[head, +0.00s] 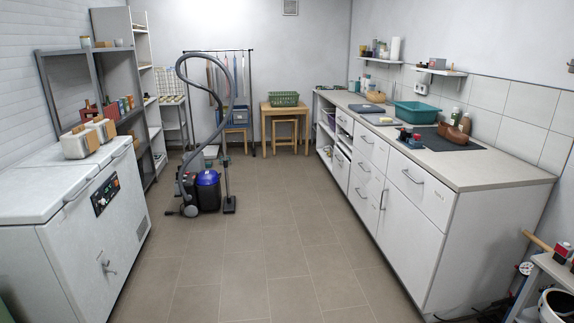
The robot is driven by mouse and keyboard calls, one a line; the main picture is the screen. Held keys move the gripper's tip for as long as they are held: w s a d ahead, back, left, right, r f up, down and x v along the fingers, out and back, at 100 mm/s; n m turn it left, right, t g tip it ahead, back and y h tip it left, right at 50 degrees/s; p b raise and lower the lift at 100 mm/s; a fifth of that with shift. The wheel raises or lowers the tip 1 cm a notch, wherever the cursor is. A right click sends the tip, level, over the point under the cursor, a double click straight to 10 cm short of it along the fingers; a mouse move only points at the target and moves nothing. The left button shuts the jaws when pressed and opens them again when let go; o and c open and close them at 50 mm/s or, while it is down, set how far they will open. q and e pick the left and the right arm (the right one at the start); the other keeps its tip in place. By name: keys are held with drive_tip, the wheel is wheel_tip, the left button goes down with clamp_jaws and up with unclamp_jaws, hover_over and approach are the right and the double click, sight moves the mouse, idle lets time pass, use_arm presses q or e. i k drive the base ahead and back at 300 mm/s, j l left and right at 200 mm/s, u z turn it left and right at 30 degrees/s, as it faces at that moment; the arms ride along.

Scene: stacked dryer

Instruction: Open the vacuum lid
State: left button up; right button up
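A vacuum cleaner (207,191) stands upright on the tiled floor, left of the middle of the head view. Its body is black with a blue upper part. A grey hose (182,120) rises from it in a tall loop, and a dark floor nozzle (230,204) stands at its right. The vacuum's lid is too small to make out clearly, so I cannot tell its state. Neither of my grippers shows in this view.
A white chest freezer (120,205) stands at the left, with grey shelves (92,50) behind it. White cabinets with a worktop (470,172) run along the right. A wooden table (283,108) stands at the back. The floor (270,250) between them is clear.

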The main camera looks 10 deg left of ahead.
sight(209, 177)
drive_tip(key=i+j+u, duration=0.35)
drive_tip(key=i, duration=0.2)
drive_tip(key=i+j+u, duration=0.25)
drive_tip(key=i+u, duration=0.15)
drive_tip(key=i, duration=0.15)
drive_tip(key=i+u, duration=0.35)
drive_tip(key=i, duration=0.25)
drive_tip(key=i+z, duration=0.1)
drive_tip(key=i, duration=0.55)
drive_tip(key=i+j+z, duration=0.1)
drive_tip(key=i, duration=0.55)
drive_tip(key=i+j, duration=0.25)
drive_tip(key=i, duration=0.4)
drive_tip(key=i+j+z, duration=0.15)
drive_tip(key=i+z, duration=0.2)
drive_tip(key=i, duration=0.2)
drive_tip(key=u, duration=1.35)
drive_tip(key=z, duration=1.5)
